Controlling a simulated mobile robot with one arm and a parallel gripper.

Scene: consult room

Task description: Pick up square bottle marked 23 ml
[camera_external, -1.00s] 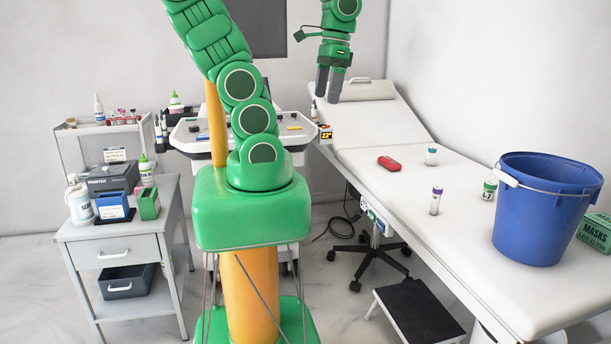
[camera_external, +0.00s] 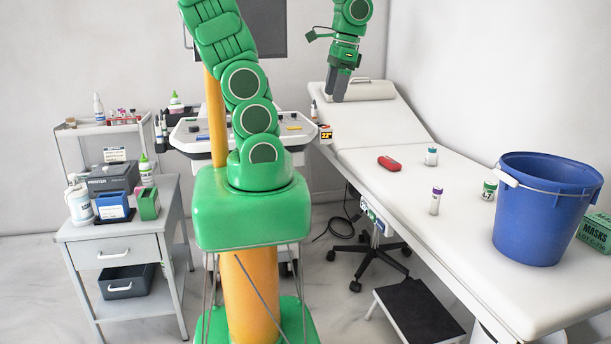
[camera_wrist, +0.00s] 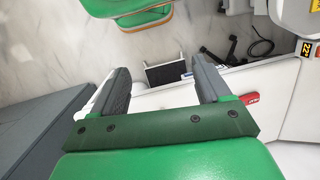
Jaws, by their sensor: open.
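No marking of 23 ml can be read on any bottle, so I cannot tell which one is the square bottle. My gripper (camera_external: 338,96) points down, high near the couch's head end, well apart from these bottles. In the wrist view its two fingers (camera_wrist: 160,78) are spread with nothing between them. No bottle can be made out in the wrist view.
A red case (camera_external: 389,163) lies on the couch; part of it shows in the wrist view (camera_wrist: 252,98). A large blue bucket (camera_external: 540,215) and a green masks box (camera_external: 597,233) stand near the right end. A black step (camera_external: 418,312) is on the floor. The middle couch surface is mostly clear.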

